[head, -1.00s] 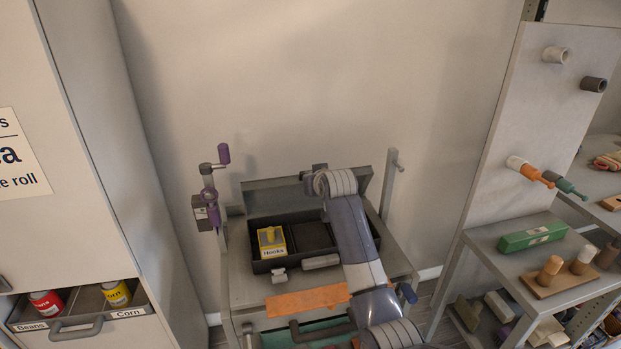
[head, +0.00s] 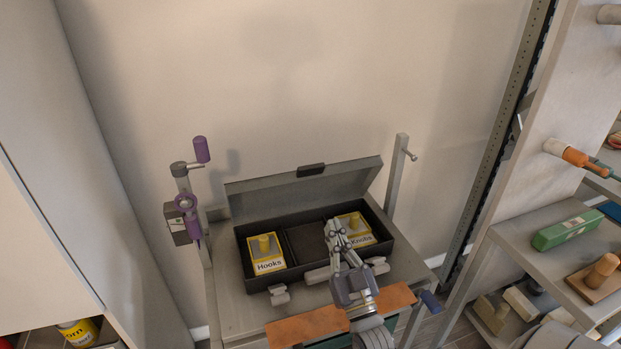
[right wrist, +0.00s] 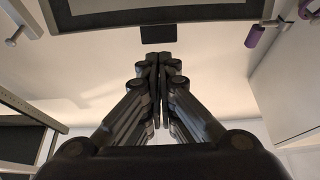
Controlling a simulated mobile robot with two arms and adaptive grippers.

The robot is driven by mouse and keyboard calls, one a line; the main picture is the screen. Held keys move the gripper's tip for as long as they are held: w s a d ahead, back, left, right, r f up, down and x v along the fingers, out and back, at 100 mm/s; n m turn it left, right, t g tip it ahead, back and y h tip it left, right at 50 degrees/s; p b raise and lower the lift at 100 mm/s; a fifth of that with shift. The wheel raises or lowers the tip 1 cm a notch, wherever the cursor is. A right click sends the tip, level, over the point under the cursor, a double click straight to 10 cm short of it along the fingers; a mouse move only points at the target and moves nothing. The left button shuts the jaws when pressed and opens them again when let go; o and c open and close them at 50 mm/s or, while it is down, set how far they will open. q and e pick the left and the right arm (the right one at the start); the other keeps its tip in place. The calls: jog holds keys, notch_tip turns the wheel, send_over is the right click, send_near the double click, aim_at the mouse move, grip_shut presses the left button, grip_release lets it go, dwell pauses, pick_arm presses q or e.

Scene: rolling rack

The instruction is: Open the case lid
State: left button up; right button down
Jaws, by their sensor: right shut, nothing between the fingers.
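The dark case (head: 243,256) sits on top of the grey rolling rack. Its lid (head: 340,182) stands raised along the back edge, tilted up, with a small dark latch (head: 311,170) at the middle of its upper edge. Inside are a yellow box labelled Hooks (head: 266,254) at left and a yellow box labelled Knobs (head: 361,236) at right. My right gripper (head: 333,226) is shut and empty, in front of the Knobs box and apart from the lid. In the right wrist view the closed fingers (right wrist: 159,62) point toward the lid (right wrist: 110,18). My left gripper is not in view.
Rack posts rise at both sides, the left one with a purple-handled crank (head: 201,150). An orange board (head: 300,327) lies at the rack's front. A shelf with a green box (head: 566,230) stands at right; a tall cabinet (head: 40,200) stands at left.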

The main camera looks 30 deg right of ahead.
aim_at(312, 167)
jog(key=p+x, duration=0.4)
jog(key=x, duration=0.9)
jog(key=shift+s+r, duration=0.1)
jog(key=shift+w+r+p, duration=0.1)
jog(key=shift+w+p, duration=0.2)
jog(key=shift+w, duration=0.1)
jog(key=shift+w+r, duration=0.1)
jog(key=shift+r, duration=0.05)
jog(key=w+r+p, duration=0.1)
jog(key=p, duration=0.1)
jog(key=w+r+g+p, duration=0.1)
jog(key=shift+w+d+r+p, duration=0.1)
jog(key=shift+w+d+p, duration=0.2)
jog(key=shift+d+p, duration=0.1)
jog(key=w+b, duration=0.1)
jog(key=w, duration=0.1)
jog(key=w+d+b, duration=0.1)
jog(key=shift+w+b, duration=0.35)
jog(key=shift+w, duration=0.05)
jog(key=shift+w+r, duration=0.15)
jog(key=shift+w, duration=0.15)
jog(key=shift+s+r, duration=0.1)
jog(key=shift+s, duration=0.05)
